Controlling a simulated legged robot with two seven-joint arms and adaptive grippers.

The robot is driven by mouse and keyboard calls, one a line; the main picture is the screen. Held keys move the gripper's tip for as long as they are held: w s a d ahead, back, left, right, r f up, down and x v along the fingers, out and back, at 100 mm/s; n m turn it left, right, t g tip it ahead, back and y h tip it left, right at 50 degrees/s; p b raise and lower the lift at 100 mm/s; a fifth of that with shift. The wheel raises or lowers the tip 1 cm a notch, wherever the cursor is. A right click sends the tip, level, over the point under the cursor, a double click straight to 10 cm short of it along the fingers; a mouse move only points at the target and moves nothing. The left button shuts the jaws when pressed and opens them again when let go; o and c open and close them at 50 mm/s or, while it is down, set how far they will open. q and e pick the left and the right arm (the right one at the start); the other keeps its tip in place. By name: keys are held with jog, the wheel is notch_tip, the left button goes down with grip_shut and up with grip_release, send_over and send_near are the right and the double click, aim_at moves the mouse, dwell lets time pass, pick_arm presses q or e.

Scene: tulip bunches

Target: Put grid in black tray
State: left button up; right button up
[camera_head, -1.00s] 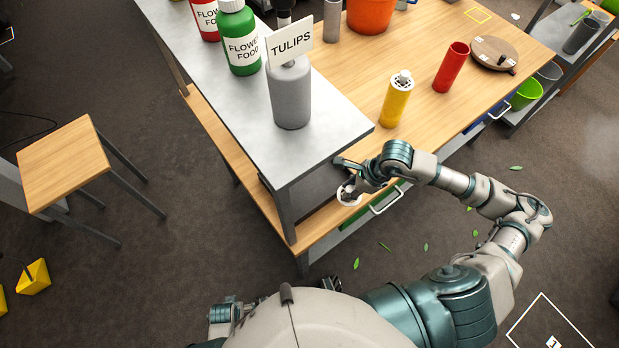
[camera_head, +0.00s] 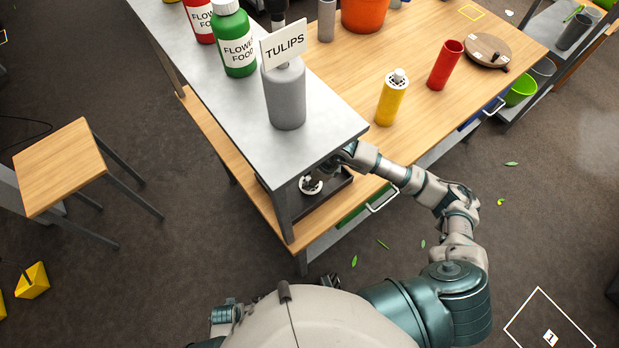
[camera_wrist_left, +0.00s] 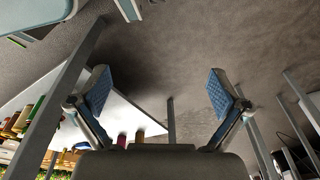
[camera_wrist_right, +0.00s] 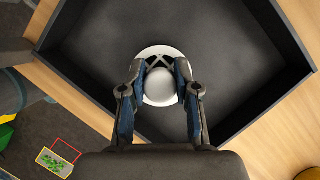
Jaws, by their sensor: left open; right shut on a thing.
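The grid is a round white piece (camera_wrist_right: 152,50) with dark bars and a pale knob in the middle. My right gripper (camera_wrist_right: 162,74) is shut on it and hides part of it. In the right wrist view the grid lies within the outline of the black tray (camera_wrist_right: 249,58), over its floor. I cannot tell whether it touches the floor. In the head view the grid (camera_head: 309,190) and the tray (camera_head: 334,192) show beneath the grey shelf, which hides part of the tray. My left gripper (camera_wrist_left: 158,84) is open and empty, away from the table.
The grey raised shelf (camera_head: 300,142) overhangs the tray closely. A grey bottle (camera_head: 285,100) with a TULIPS sign stands on it. A yellow bottle (camera_head: 391,98) and a red cup (camera_head: 445,65) stand on the wooden table, which has free room around them.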

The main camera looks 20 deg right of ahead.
jog(key=o, duration=0.7)
jog(key=shift+o, duration=1.2)
jog(key=shift+a, duration=0.1)
pick_arm(q)
jog(key=shift+a+f, duration=0.1)
jog(key=shift+a, duration=0.05)
pick_arm(e)
jog(key=shift+a, duration=0.1)
pick_arm(q)
jog(key=shift+s+f+p, duration=0.25)
jog(key=shift+f+p, duration=0.05)
jog(key=shift+f, duration=0.35)
pick_arm(e)
jog(key=v, duration=1.2)
pick_arm(q)
jog(key=shift+s, duration=0.1)
